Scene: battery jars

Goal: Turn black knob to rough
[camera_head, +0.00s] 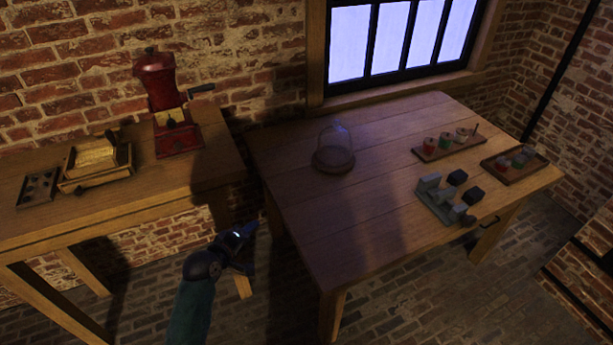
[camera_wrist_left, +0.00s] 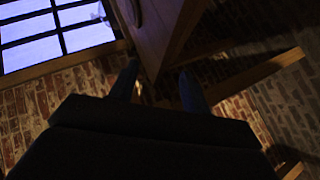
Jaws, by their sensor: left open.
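A red grinder (camera_head: 168,92) stands on the left wooden table against the brick wall. The knob's setting and any marking are too small to read. My left gripper (camera_head: 246,236) is open and empty, low in front of the gap between the tables, below and to the right of the grinder and apart from it. In the left wrist view its two fingers (camera_wrist_left: 158,88) are spread, with nothing between them. My right gripper is not seen.
The left table (camera_head: 120,208) also holds a wooden box (camera_head: 97,155) and a dark tray (camera_head: 38,188). The right table (camera_head: 330,235) holds a glass dome (camera_head: 335,148), grey blocks (camera_head: 433,199) and two trays with jars. Its front left is clear.

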